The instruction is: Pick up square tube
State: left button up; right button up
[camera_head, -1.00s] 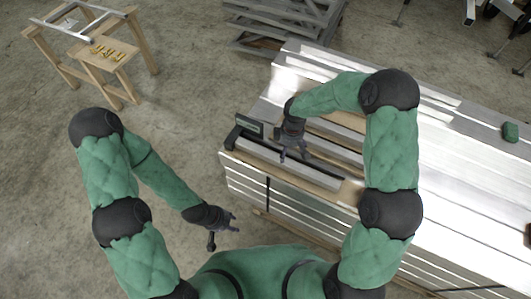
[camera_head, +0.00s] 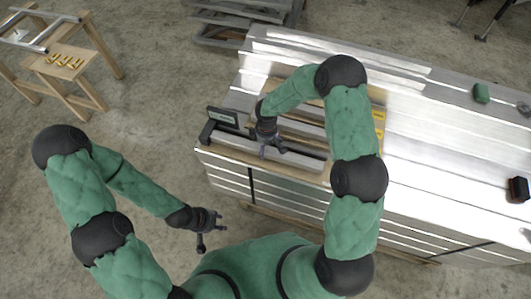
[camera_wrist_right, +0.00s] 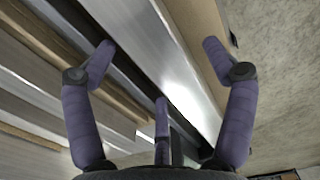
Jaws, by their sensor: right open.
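A silver square tube (camera_head: 237,147) lies on the near-left edge of the metal-topped stack. It also shows in the right wrist view (camera_wrist_right: 180,75) as a long shiny bar running diagonally. My right gripper (camera_head: 270,150) is over the tube with its fingers spread and holds nothing. In the right wrist view my right gripper (camera_wrist_right: 157,55) has purple fingers on both sides of the tube; whether they touch it I cannot tell. My left gripper (camera_head: 210,224) hangs over the floor left of the stack, fingers spread and empty.
More bars and wooden strips (camera_head: 300,128) lie just behind the tube. A dark measuring stop (camera_head: 221,118) stands at the tube's left end. A wooden trestle (camera_head: 70,68) with yellow pieces stands at upper left.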

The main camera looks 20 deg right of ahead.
jog(key=shift+f, duration=0.5)
jog(key=shift+r, duration=0.1)
grip_shut()
